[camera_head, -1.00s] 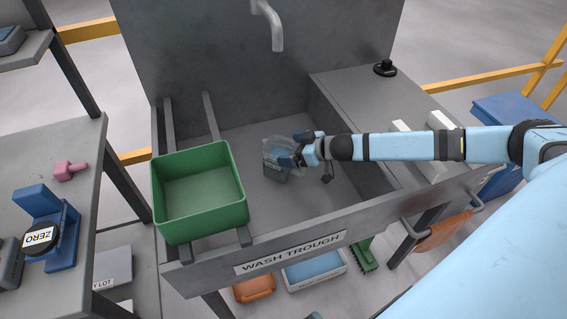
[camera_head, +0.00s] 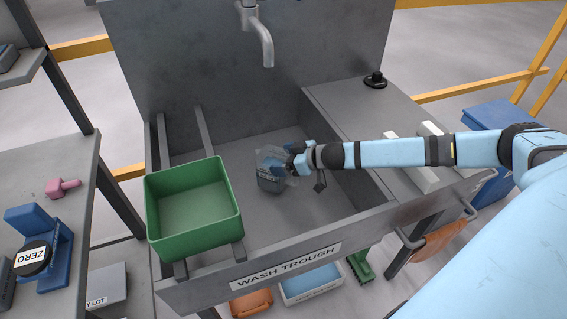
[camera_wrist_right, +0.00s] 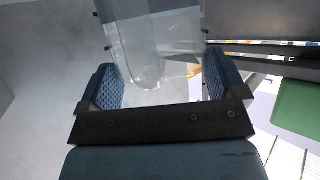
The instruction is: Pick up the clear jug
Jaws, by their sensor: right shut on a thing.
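The clear jug (camera_head: 270,178) is in the grey wash trough, right of the green bin. It is see-through with a darker lower part. My right gripper (camera_head: 287,165) reaches in from the right and is at the jug's right side, shut on it. In the right wrist view the clear jug (camera_wrist_right: 150,50) shows between the two blue padded fingers of my right gripper (camera_wrist_right: 166,86). Whether the jug's base touches the trough floor is hard to tell. My left gripper is not in view.
A green bin (camera_head: 194,240) rests on rails across the trough's left side. A tap (camera_head: 262,40) hangs over the back. White blocks (camera_head: 424,177) lie on the ledge at right. A shelf with a blue ZERO device (camera_head: 50,245) stands at left. The trough floor around the jug is clear.

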